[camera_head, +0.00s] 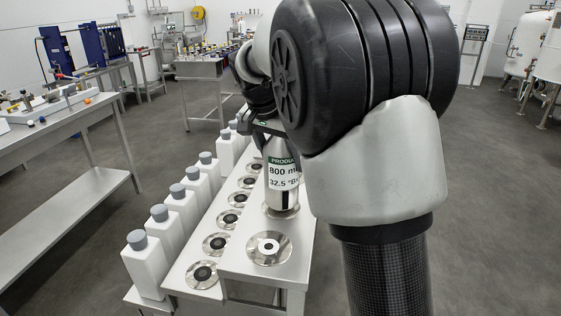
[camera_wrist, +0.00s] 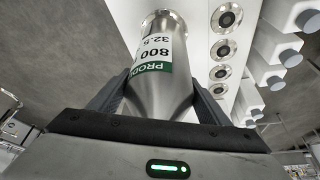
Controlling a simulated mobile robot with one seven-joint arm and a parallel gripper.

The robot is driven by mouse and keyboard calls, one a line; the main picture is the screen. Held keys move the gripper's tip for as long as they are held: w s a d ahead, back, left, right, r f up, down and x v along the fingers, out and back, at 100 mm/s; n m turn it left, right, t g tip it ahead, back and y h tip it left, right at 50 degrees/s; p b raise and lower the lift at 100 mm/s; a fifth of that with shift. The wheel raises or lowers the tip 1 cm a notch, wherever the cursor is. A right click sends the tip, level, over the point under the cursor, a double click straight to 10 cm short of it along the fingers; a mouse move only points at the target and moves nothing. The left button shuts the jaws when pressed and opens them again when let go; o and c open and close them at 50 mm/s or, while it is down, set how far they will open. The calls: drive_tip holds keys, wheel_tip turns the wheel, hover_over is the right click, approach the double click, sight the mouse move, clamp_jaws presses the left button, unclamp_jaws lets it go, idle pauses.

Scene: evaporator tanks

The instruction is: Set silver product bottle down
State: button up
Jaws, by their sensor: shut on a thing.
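The silver product bottle (camera_head: 279,199) is upright in the head view, with a green and white label reading "800" and "32.5". It also shows in the wrist view (camera_wrist: 172,98), between the two fingers. My gripper (camera_wrist: 158,101) is shut on it. In the head view my gripper (camera_head: 268,128) is around the bottle's upper part, partly hidden by my arm. The bottle's base is at a round steel disc (camera_head: 288,213) on the narrow steel bench (camera_head: 240,261). I cannot tell whether the base touches the disc.
A bare round disc (camera_head: 268,248) lies in front of the bottle. Several dark-centred discs (camera_head: 221,244) run in a row to its left. Several white bottles with grey caps (camera_head: 149,265) stand along the bench's left side. A steel table (camera_head: 80,120) stands further left, with open floor between.

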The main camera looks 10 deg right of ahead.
drive_tip(key=shift+f, duration=0.75)
drive_tip(key=shift+f, duration=0.1)
drive_tip(key=o, duration=1.1)
